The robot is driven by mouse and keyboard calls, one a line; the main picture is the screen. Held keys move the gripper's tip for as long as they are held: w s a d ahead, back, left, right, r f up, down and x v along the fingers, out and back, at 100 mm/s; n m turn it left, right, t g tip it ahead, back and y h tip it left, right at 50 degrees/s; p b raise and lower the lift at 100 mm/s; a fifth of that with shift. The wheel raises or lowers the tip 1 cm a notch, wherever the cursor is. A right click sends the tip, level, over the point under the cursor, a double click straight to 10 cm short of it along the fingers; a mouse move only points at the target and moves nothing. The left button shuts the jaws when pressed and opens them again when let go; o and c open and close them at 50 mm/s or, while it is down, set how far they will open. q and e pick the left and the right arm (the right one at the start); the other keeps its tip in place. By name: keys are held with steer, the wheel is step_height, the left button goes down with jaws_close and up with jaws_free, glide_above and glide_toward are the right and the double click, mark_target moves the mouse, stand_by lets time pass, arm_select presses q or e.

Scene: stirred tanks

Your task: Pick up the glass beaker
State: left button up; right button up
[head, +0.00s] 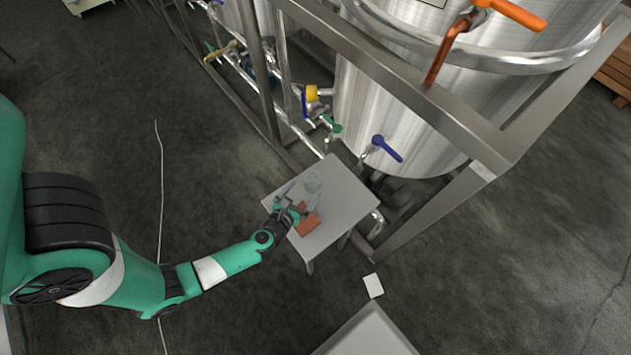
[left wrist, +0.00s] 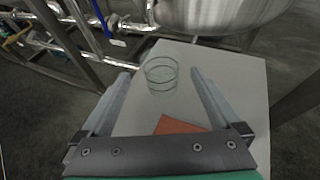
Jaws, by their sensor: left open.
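The clear glass beaker (head: 312,180) stands upright on a small light-grey table (head: 347,193). My left gripper (head: 290,203) is open and empty over the table's left part, close to the beaker. Its two fingers show spread apart in the left wrist view (left wrist: 163,80). I cannot tell the exact gap between the fingers and the glass. My right gripper is not in view.
A reddish-brown flat piece (head: 307,224) lies on the table beside the gripper. A large steel tank (head: 390,110) with a blue-handled valve (head: 387,149) and a metal frame (head: 440,95) stands behind the table. A white card (head: 373,286) lies on the floor.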

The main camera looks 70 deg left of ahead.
mark_target(316, 173)
arm_select(q)
steer(key=b+x, duration=0.1)
steer(key=x, duration=0.2)
steer(key=shift+w+a+f, duration=0.1)
steer(key=shift+a+f, duration=0.05)
steer(key=shift+w+a, duration=0.2)
steer(key=shift+w, duration=0.05)
steer(key=b+x, duration=0.1)
steer(key=x, duration=0.3)
steer(key=shift+w+a+b, duration=0.2)
steer(key=shift+w+b, duration=0.1)
steer(key=shift+b, duration=0.1)
steer(key=shift+w+a, duration=0.3)
steer(key=shift+s+d, duration=0.1)
steer(key=shift+c, duration=0.5)
steer(key=c, duration=1.3)
steer(key=shift+c, duration=0.2)
